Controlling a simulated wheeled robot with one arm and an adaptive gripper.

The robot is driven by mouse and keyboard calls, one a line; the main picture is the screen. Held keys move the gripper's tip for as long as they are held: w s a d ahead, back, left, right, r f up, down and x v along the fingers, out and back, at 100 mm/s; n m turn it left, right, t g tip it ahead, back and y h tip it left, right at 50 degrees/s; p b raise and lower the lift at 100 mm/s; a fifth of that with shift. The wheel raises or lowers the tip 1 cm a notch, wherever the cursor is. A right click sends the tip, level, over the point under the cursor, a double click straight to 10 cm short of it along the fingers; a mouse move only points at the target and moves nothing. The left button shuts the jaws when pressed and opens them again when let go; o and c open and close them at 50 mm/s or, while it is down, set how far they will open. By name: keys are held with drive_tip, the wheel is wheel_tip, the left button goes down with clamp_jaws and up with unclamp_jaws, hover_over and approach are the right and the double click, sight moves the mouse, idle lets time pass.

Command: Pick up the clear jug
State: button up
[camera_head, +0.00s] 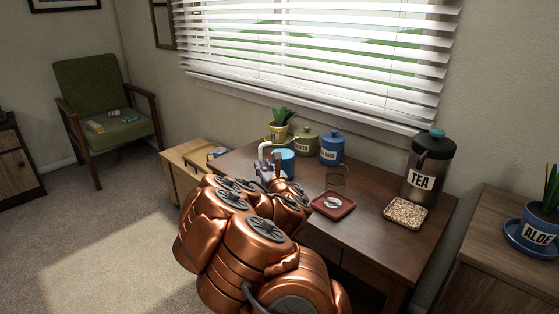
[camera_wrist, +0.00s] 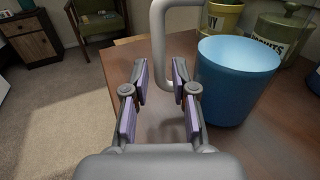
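A clear, see-through vessel (camera_head: 337,180) stands on the brown desk behind the dark red tray; it is faint and I cannot make out a handle or spout. I do not see it in the wrist view. My gripper (camera_wrist: 160,70) is open, with nothing clamped between its purple-padded fingers. In the wrist view a pale grey handle (camera_wrist: 158,35) rises just beyond the fingertips and bends toward a blue cup (camera_wrist: 232,75) right of the fingers. I cannot tell whether the fingers touch the handle. In the head view my copper arm hides much of the gripper.
Bare desk shows front right.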

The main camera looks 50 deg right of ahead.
drive_tip(key=shift+x, duration=1.35)
drive_tip(key=shift+c, duration=0.2)
clamp_jaws()
